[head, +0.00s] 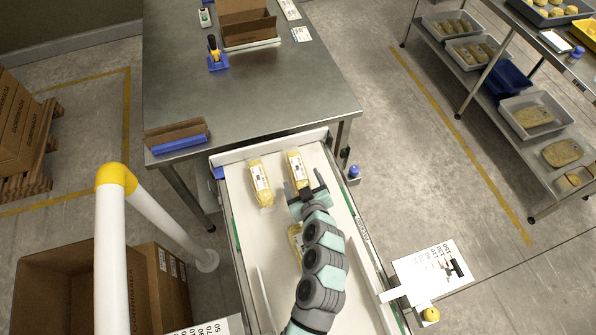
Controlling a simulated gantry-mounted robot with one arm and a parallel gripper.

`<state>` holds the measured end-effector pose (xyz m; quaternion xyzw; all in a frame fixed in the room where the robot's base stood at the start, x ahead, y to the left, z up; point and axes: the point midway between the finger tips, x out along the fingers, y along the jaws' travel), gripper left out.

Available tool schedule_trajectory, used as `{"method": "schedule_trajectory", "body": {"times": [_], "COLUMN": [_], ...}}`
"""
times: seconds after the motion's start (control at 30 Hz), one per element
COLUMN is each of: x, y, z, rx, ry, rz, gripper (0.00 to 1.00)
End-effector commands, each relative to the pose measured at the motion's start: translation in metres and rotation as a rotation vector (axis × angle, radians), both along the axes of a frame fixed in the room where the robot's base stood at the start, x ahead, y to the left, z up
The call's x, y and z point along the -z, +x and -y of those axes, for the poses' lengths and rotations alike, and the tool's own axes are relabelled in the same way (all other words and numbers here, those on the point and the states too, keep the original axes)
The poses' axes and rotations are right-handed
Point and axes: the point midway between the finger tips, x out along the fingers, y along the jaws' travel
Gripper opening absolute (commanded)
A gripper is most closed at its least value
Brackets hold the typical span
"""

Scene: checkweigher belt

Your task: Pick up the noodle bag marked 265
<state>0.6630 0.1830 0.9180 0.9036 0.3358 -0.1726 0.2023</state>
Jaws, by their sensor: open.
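Three yellow noodle bags with white labels lie on the white belt (240,225). One bag (261,184) is at the left, one bag (294,160) is at the far right, and one bag (294,236) is partly hidden under my arm. The label numbers are too small to read, so I cannot tell which is 265. My gripper (307,192) is open at the near end of the far right bag and overlaps that end in the picture. Whether it touches the bag cannot be told.
A steel table (250,95) stands beyond the belt, with an open carton (247,25) and a tape dispenser (215,52). A white rim borders the belt. A yellow-and-white guard rail (118,180) is at the left. A shelf rack with trays (535,115) is at the right.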

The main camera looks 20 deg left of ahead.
Motion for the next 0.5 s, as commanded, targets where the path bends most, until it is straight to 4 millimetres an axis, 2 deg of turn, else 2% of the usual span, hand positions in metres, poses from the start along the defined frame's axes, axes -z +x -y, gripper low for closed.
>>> {"method": "schedule_trajectory", "body": {"times": [0.27,0.5], "x": [0.006,0.014], "y": [0.011,0.033], "z": [-0.010,-0.030], "rx": [0.000,0.000], "ry": [-0.001,0.001], "rz": [-0.001,-0.001], "gripper": [0.78,0.78]}}
